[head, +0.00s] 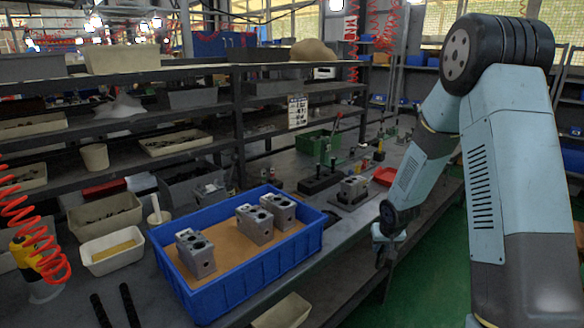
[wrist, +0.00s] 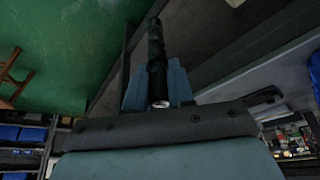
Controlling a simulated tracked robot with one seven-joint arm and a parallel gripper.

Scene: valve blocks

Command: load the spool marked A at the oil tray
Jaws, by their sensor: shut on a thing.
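My gripper (head: 388,238) hangs low at the bench's front edge in the head view. In the wrist view its light blue fingers (wrist: 152,88) are shut on a dark ribbed spool (wrist: 155,50), which sticks out past the fingertips. No letter on the spool can be read. A blue tray (head: 240,283) with a brown floor stands on the bench, left of my gripper. Three grey valve blocks stand in it: one at the left (head: 196,255), one in the middle (head: 255,225) and one at the right (head: 279,208). I cannot tell which thing is the oil tray.
Another grey block (head: 353,188) stands on a dark fixture behind my gripper. A red tray (head: 390,178) and a green bin (head: 318,142) lie further back. Two dark rods (head: 128,305) show at the lower left. Shelving rises behind the bench; green floor (head: 430,270) is clear in front.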

